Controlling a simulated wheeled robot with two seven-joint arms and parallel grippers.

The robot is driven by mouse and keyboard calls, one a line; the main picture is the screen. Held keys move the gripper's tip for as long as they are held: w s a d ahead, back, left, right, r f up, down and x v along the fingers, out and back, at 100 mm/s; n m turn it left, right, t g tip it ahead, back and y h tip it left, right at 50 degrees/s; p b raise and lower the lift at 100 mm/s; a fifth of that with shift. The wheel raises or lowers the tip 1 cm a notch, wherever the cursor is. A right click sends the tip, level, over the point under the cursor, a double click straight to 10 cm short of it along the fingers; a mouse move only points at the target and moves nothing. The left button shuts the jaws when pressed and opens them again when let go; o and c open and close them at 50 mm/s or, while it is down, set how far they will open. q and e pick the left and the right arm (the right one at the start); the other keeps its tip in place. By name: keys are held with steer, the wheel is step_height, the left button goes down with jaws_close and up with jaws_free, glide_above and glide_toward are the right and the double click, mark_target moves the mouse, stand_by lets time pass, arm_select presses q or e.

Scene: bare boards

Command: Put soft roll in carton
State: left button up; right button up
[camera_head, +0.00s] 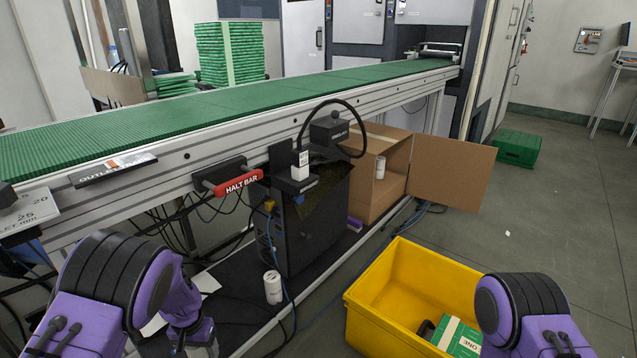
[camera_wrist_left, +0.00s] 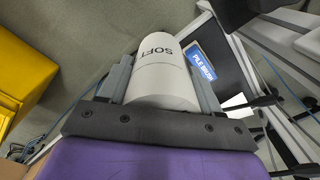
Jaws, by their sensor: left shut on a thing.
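The soft roll (camera_wrist_left: 163,72) is a white cylinder marked SOFT in the left wrist view. My left gripper (camera_wrist_left: 160,88) is shut on it, with one finger along each side. In the head view, only part of my left wrist shows at the bottom left, and the held roll is not clearly visible there. The carton (camera_head: 366,205) is a brown cardboard box on its side under the conveyor, its flap (camera_head: 452,172) swung out to the right. A white roll (camera_head: 380,167) stands inside it. My right gripper is out of view.
A yellow crate (camera_head: 375,312) holding a green box (camera_head: 457,337) stands front right. The conveyor (camera_head: 250,105) runs above the carton. A blue-labelled item (camera_wrist_left: 201,65) lies beyond the held roll.

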arm_select(q)
steer(key=s+d+r, duration=0.2)
steer(key=d+r, duration=0.3)
steer(key=r, duration=0.4)
steer(key=s+d+r, duration=0.3)
steer(key=d+r, duration=0.2)
steer(key=r, duration=0.5)
step_height(320, 180, up, 26)
steer(key=p, duration=2.7)
steer(key=shift+w+a+r, duration=0.15)
steer(key=shift+w+a, duration=0.1)
steer(key=shift+a, duration=0.05)
